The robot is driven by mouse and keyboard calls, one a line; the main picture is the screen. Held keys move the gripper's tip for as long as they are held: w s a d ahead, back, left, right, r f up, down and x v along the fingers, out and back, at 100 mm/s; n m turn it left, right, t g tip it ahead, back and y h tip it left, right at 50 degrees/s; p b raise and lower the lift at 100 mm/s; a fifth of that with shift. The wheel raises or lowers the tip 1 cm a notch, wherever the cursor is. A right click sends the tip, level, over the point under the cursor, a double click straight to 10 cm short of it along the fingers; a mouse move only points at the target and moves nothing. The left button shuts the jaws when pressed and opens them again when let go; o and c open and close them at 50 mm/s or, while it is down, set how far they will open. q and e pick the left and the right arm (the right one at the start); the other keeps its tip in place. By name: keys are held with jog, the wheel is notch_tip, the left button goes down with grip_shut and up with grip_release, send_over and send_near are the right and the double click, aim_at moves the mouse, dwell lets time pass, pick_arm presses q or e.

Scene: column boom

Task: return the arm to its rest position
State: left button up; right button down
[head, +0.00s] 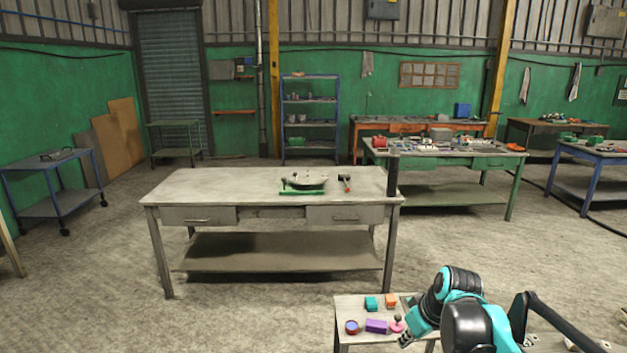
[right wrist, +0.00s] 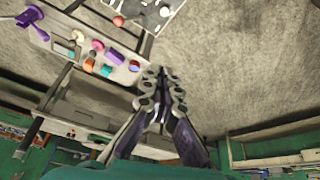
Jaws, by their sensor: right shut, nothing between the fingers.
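My right arm (head: 455,305) is teal and black and comes in at the lower right of the head view. My right gripper (head: 404,341) is low at the right edge of a small table, and I cannot tell its exact height over it. In the right wrist view the gripper's two fingers (right wrist: 161,78) lie together, shut, with nothing between them. They stand over bare floor in that picture, apart from the small objects. My left gripper is not in view.
The small table (head: 345,304) holds a teal block (head: 371,303), an orange block (head: 391,300), a purple block (head: 376,326), a round red-blue piece (head: 351,327) and a pink piece (head: 397,325). A grey workbench (head: 230,182) stands beyond. Open floor (head: 80,290) lies left.

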jog(key=s+a+f+m+t+h, duration=0.1)
jog(key=s+f+m, duration=0.1)
jog(key=s, duration=0.8)
jog(key=s+a+f+m+t, duration=0.2)
jog(key=s+f+m, duration=0.1)
jog(key=s, duration=0.6)
jog(key=shift+s+a+f+h, duration=0.25)
jog(key=shift+s+a+h, duration=0.05)
jog(key=shift+s+h, duration=0.1)
